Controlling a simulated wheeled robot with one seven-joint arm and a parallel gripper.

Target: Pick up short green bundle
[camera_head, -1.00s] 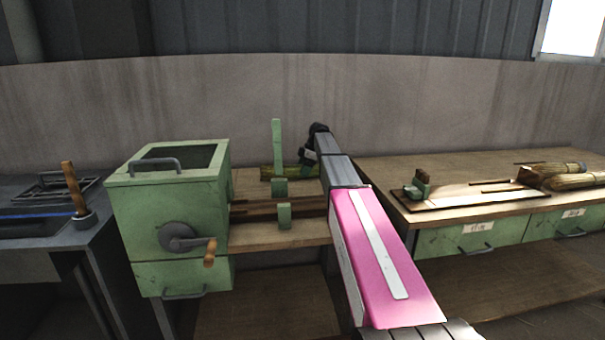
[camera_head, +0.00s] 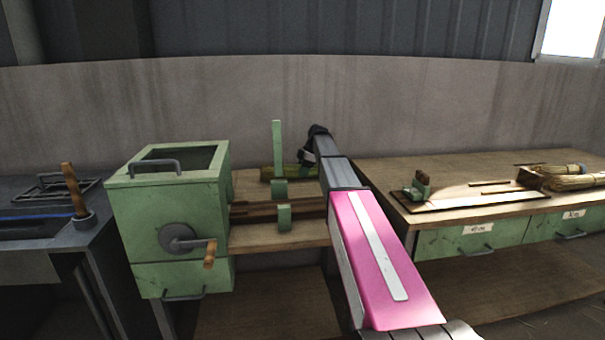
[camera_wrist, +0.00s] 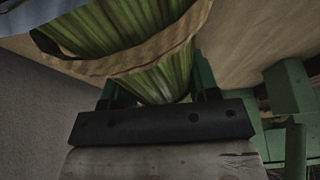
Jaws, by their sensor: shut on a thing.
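The short green bundle (camera_head: 292,173) lies at the back of the middle bench, behind the green upright post. Its right end is hidden by my arm. In the wrist view the bundle's green stalks (camera_wrist: 165,80) run between the two dark fingers of my gripper (camera_wrist: 157,90), with a tan band around the bundle just beyond. My gripper is shut on the bundle. In the head view my gripper (camera_head: 308,160) is partly hidden at the bundle's right part. I cannot tell whether the bundle is clear of the bench.
The green crank machine (camera_head: 172,215) stands left of the bench. Green blocks (camera_head: 284,217) and the tall green post (camera_head: 277,150) stand close to the bundle. On the right table, straw bundles (camera_head: 570,180) lie beside a wooden board (camera_head: 470,199).

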